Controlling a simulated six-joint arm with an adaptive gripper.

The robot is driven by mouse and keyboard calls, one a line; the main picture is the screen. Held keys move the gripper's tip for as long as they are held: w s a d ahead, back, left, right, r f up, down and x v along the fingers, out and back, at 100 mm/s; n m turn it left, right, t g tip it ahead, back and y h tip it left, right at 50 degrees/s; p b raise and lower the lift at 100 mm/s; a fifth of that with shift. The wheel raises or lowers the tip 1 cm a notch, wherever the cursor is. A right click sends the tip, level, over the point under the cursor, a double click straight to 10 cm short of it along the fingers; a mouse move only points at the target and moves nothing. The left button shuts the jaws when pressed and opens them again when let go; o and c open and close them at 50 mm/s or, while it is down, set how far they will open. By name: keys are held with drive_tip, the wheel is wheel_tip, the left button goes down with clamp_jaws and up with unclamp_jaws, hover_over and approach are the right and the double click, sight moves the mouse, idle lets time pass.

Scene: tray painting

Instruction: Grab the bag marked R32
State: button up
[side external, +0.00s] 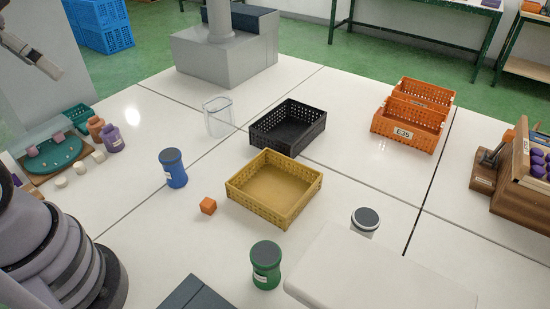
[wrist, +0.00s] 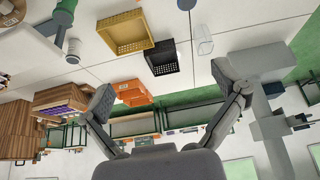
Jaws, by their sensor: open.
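I see no bag marked R32 in either view. The only mark I can read is E35, on an orange crate (side external: 408,130) at the back right. A blue jar (side external: 177,176), a green jar (side external: 266,275) and a white jar (side external: 362,231) with dark lids stand upright on the table; their labels are too small to read. My gripper (wrist: 163,82) is open and empty in the wrist view, its two fingers spread wide and held well away from the table things.
A teal tray (side external: 52,158) is at the left, a wooden rack (side external: 519,172) at the right.

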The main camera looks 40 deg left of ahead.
drive_tip(key=m+t, duration=0.3)
drive_tip(key=t, duration=0.5)
hover_over(204, 105)
drive_tip(key=s, duration=0.4)
wheel_tip(204, 105, down, 20)
drive_tip(key=r, duration=0.1)
drive_tip(key=s+a+f+n+t+h, duration=0.15)
drive_tip(key=s+f+t, duration=0.3)
drive_tip(key=f, duration=0.85)
drive_tip(key=shift+h, duration=0.35)
drive_tip(key=w, duration=0.2)
drive_tip(key=w+d, duration=0.1)
drive_tip(key=w, duration=0.4)
drive_tip(key=shift+w+d+r, duration=0.2)
drive_tip(key=shift+w+d, duration=0.05)
drive_tip(key=shift+w, duration=0.1)
drive_tip(key=shift+w+d, duration=0.2)
drive_tip(key=shift+w, duration=0.65)
drive_tip(key=shift+w+d, duration=0.15)
drive_tip(key=shift+w, duration=0.75)
drive_tip(key=shift+w+d, duration=0.2)
drive_tip(key=shift+w, duration=0.65)
